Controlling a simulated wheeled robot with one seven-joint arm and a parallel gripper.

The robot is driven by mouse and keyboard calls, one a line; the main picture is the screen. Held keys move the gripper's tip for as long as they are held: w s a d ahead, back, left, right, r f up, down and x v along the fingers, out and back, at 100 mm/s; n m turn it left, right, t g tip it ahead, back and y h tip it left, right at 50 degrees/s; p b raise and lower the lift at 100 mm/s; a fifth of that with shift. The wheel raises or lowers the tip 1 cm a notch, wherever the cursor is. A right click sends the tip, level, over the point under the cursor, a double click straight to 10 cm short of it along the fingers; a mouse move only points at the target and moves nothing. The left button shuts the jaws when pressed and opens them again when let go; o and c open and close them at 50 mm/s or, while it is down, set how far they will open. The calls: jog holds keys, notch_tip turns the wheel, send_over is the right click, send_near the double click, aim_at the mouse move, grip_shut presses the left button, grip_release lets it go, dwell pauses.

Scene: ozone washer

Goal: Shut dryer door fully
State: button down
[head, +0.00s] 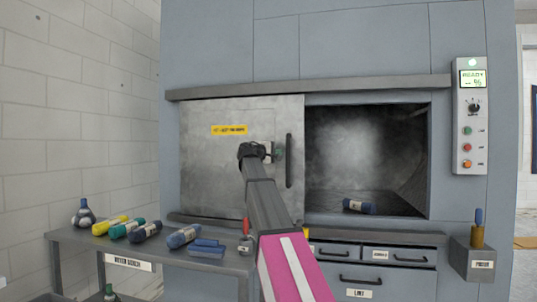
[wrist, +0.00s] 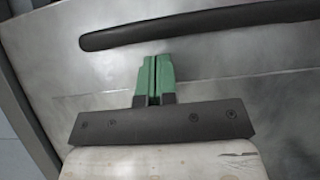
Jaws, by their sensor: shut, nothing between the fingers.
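The grey metal sliding door (head: 225,165) with a yellow label covers the left side of the machine's front. The opening (head: 365,135) to its right is uncovered and shows the chamber inside. The door's dark handle (head: 289,160) stands vertically near its right edge. My gripper (head: 278,152) is just left of the handle, in front of the door. In the wrist view, the green fingers (wrist: 155,78) are shut together and empty, beside the handle (wrist: 200,24) with a gap between. I cannot tell whether the fingertips touch the door panel.
A blue roll (head: 358,206) lies on the chamber floor. A bench (head: 75,238) at the left holds several rolls and a bottle. Drawers (head: 372,273) are below the opening. A control panel (head: 470,115) with a green screen is at the right. A holder box (head: 473,258) sticks out below it.

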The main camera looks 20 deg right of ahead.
jog(key=shift+s+d, duration=0.2)
jog(key=shift+d, duration=0.45)
jog(key=s+d, duration=1)
jog(key=d, duration=0.8)
jog(key=s+d, duration=1)
jog(key=d, duration=0.7)
jog(key=s+d, duration=1.1)
jog(key=d, duration=0.7)
jog(key=shift+d, duration=0.35)
jog(key=shift+r, duration=0.1)
jog(key=shift+w+a, duration=0.1)
